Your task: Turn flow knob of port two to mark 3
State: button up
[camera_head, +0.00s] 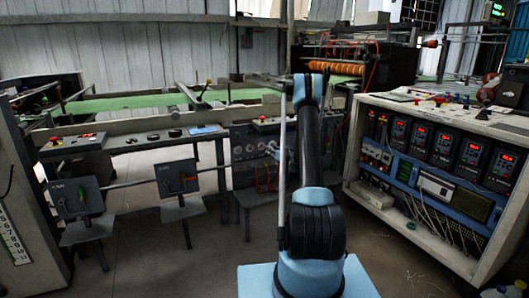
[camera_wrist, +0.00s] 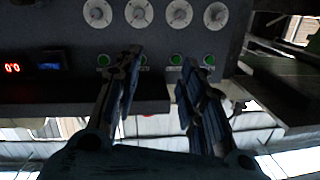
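A dark panel fills the top of the wrist view, with a row of round pale dials or knobs (camera_wrist: 138,13) along its upper edge. Below them is a row of small green round parts (camera_wrist: 176,59), with labels too small to read. I cannot tell which knob belongs to port two or read any mark. My gripper (camera_wrist: 160,72) is open, its two dark fingers apart and nothing seen between them. The fingertips overlap the green row in the picture; contact cannot be told. In the head view a grey panel with round dials (camera_head: 250,150) stands behind my arm, which partly hides it.
A red-lit display (camera_wrist: 12,68) and a small blue display (camera_wrist: 50,67) sit at the panel's left. In the head view, a cabinet with red displays (camera_head: 420,143) stands right, and two grey boxes with handles (camera_head: 76,198) stand left. Open floor lies in front.

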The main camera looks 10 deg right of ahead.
jog(key=t, duration=0.1)
send_near(263, 147)
jog(key=shift+m+h, duration=0.3)
jog(key=shift+h, duration=0.1)
jog(key=x, duration=0.8)
jog(key=shift+w+a, duration=0.15)
jog(key=shift+a, duration=0.2)
